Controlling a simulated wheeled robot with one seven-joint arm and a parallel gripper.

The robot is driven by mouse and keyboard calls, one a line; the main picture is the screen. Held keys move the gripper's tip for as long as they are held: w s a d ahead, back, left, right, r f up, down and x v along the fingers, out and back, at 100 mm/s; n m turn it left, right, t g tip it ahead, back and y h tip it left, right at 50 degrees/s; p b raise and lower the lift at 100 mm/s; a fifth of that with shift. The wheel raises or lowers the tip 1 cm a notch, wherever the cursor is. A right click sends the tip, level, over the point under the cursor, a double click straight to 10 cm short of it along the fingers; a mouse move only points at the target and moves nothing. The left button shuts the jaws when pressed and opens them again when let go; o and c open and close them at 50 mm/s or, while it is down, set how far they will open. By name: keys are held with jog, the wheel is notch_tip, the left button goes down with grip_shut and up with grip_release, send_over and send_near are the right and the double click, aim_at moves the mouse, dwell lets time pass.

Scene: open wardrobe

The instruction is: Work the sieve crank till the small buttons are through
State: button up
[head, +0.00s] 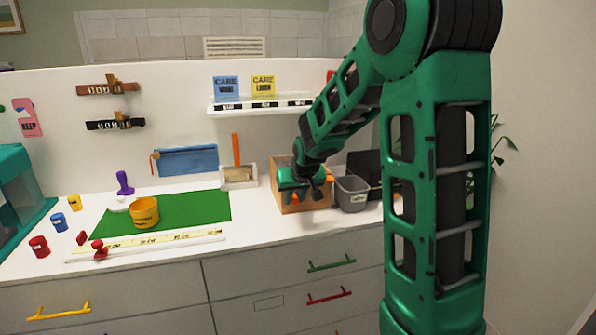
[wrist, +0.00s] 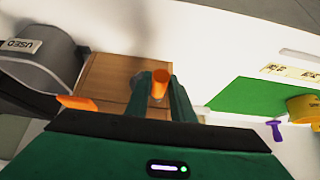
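The wooden sieve box (head: 291,200) stands on the white counter near the right end, and its brown top (wrist: 105,78) shows in the wrist view. My gripper (head: 302,181) is low over the box. In the wrist view its two green fingers (wrist: 158,92) stand on either side of an upright orange crank knob (wrist: 160,80), close against it, and look shut on it. A second orange piece (wrist: 76,102) shows at the box's edge. The small buttons and the sieve's inside are hidden by my gripper and the box walls.
A grey bin (head: 351,194) marked USED in the wrist view (wrist: 42,62) stands close beside the box. A white holder (head: 239,178) with an orange stick is to the left. A green mat (head: 185,212) bears a yellow cup (head: 144,212). A shelf (head: 260,106) hangs above.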

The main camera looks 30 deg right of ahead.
jog(key=shift+o, duration=0.2)
jog(key=shift+s+d, duration=0.25)
jog(key=shift+d, duration=0.55)
jog(key=o, duration=0.4)
jog(key=shift+s+d, duration=0.2)
jog(key=shift+d, duration=0.4)
jog(key=shift+s+d, duration=0.15)
jog(key=shift+d, duration=0.4)
jog(key=shift+s+d, duration=0.1)
jog(key=shift+d, duration=0.35)
jog(key=c, duration=0.4)
jog(key=shift+c, duration=0.2)
jog(key=shift+a, duration=0.1)
jog(key=shift+w+a, duration=0.25)
jog(key=shift+a, duration=0.55)
jog(key=shift+w+a, duration=0.2)
jog(key=shift+a, duration=0.55)
jog(key=shift+w+a, duration=0.25)
jog(key=shift+a, duration=0.55)
jog(key=shift+d, duration=0.1)
